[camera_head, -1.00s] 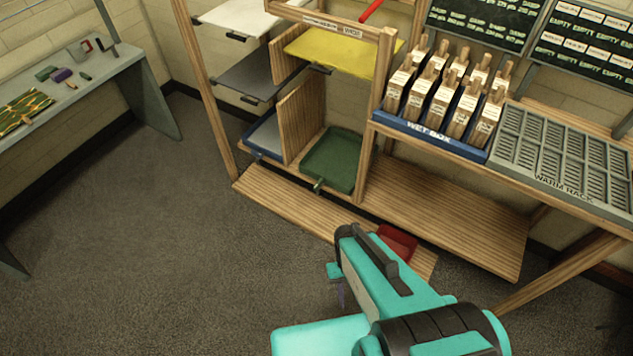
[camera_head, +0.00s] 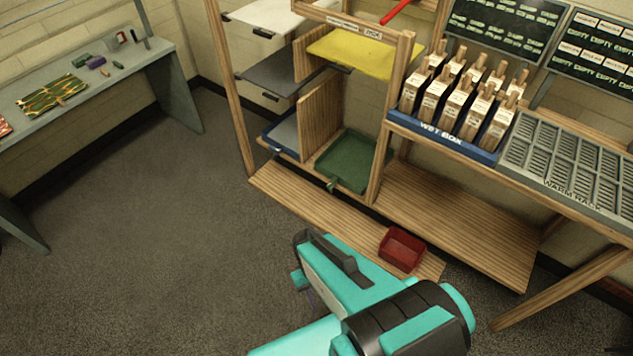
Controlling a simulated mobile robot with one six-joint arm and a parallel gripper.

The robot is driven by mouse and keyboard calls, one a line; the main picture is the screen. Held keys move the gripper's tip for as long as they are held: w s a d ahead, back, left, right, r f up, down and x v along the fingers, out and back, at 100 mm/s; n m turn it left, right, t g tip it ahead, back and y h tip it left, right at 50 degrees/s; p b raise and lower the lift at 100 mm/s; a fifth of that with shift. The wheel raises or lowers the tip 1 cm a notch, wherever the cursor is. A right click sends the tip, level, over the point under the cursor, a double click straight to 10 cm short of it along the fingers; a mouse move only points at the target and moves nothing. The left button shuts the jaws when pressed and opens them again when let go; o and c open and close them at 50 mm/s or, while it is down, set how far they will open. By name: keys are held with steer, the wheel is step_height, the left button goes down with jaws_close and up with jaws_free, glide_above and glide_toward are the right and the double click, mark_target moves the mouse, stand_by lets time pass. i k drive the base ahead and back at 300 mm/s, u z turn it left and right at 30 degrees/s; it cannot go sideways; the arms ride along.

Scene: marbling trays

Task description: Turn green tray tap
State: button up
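The green tray (camera_head: 350,163) sits on the low wooden shelf, in the right-hand bay beside an upright wooden divider. No fingertips of my gripper show. The arm appears apart from the tray and tap.
A blue-rimmed tray (camera_head: 283,136) lies left of the divider. A red bin (camera_head: 402,249) stands on the low plank near my arm. The wet box (camera_head: 440,138) and warm rack (camera_head: 570,165) are on the bench at right. Open floor lies at left, before a grey table (camera_head: 120,70).

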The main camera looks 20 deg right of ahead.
mark_target(330, 185)
steer(key=u, duration=0.85)
steer(key=k, duration=1.2)
steer(key=z, duration=1.2)
steer(key=i, duration=0.7)
steer(key=u, duration=0.15)
